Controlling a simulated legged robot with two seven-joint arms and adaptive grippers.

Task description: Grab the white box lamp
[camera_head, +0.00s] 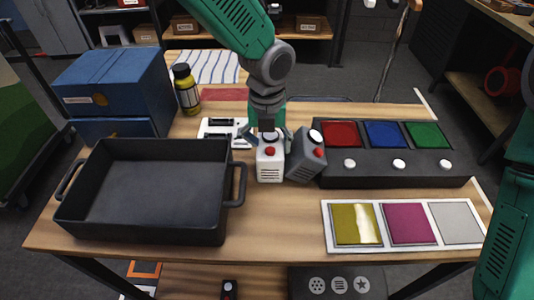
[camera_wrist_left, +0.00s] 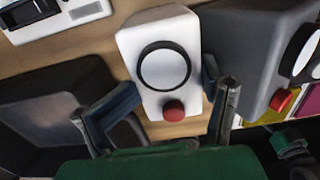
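The white box lamp (camera_head: 270,163) stands on the table just right of the black tray. It has a black-ringed round lens and a red button, and in the left wrist view it also shows (camera_wrist_left: 160,35) with its lens facing the camera. My left gripper (camera_head: 269,138) is above the lamp, pointing down. In the left wrist view its fingers are spread, one on each side of the lamp's lower part (camera_wrist_left: 153,102), with a gap at the left finger. Whether the right finger touches the lamp cannot be told. My right gripper is out of view.
A grey box lamp (camera_head: 306,158) stands tilted-looking close to the white one's right. The black tray (camera_head: 82,200) is at left. A panel with red, blue and green squares (camera_head: 400,172) is at right, a colour-swatch board (camera_head: 330,245) in front. A bottle (camera_head: 187,90) and blue boxes (camera_head: 115,88) stand behind.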

